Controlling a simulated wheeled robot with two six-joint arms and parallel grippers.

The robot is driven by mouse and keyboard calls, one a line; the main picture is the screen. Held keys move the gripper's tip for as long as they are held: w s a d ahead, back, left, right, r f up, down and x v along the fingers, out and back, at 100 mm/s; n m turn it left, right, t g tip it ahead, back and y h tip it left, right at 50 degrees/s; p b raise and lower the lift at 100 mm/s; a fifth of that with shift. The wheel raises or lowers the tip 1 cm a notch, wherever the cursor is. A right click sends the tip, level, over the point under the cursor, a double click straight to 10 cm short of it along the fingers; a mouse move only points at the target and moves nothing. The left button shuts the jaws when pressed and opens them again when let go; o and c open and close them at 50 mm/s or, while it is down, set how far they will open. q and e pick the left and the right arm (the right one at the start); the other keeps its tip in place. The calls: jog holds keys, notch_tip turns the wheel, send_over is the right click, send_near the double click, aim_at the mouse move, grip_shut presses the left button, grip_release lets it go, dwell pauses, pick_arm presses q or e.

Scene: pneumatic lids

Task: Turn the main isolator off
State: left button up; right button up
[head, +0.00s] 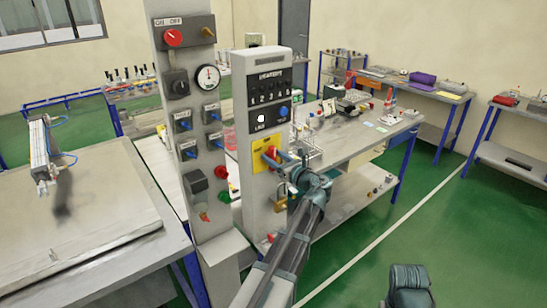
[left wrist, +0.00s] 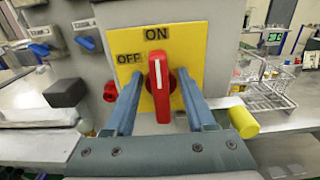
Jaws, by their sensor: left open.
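The main isolator is a red rotary handle (left wrist: 162,88) on a yellow plate (left wrist: 203,58) marked ON at the top and OFF at the left. The handle stands upright, its white line towards ON. In the head view the red handle (head: 270,153) is on the yellow plate (head: 262,166) low on the grey control column. My left gripper (head: 281,160) is in front of it. In the left wrist view my left gripper (left wrist: 160,74) is open, one blue finger on each side of the handle. A gap shows on both sides; contact is not clear.
Another red ON/OFF knob (head: 173,38) and a gauge (head: 207,77) are on the panel at the left. A yellow cylinder (left wrist: 243,121) is right of the fingers, a red knob (left wrist: 111,91) left. A bench (head: 345,140) with a wire rack stands behind.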

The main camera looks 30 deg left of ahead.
pick_arm(q)
jog(key=shift+c, duration=0.3)
grip_shut()
jog(key=n, duration=0.4)
jog(key=shift+s+a+f+n, duration=0.1)
jog(key=shift+s+n, duration=0.2)
jog(key=shift+n, duration=0.1)
jog(key=n, duration=0.4)
jog(key=shift+s+f+n, duration=0.15)
jog(key=shift+n, duration=0.15)
jog(key=shift+s+a+f+n+b, duration=0.1)
jog(key=shift+f+n+b, duration=0.1)
jog(key=shift+n, duration=1.15)
jog(key=shift+s+d+f+n+b, duration=0.1)
jog(key=shift+n+b, duration=0.1)
jog(key=shift+n, duration=1.2)
jog(key=shift+a+f+n+b, duration=0.1)
jog(key=shift+n+b, duration=0.1)
jog(key=shift+n, duration=1.45)
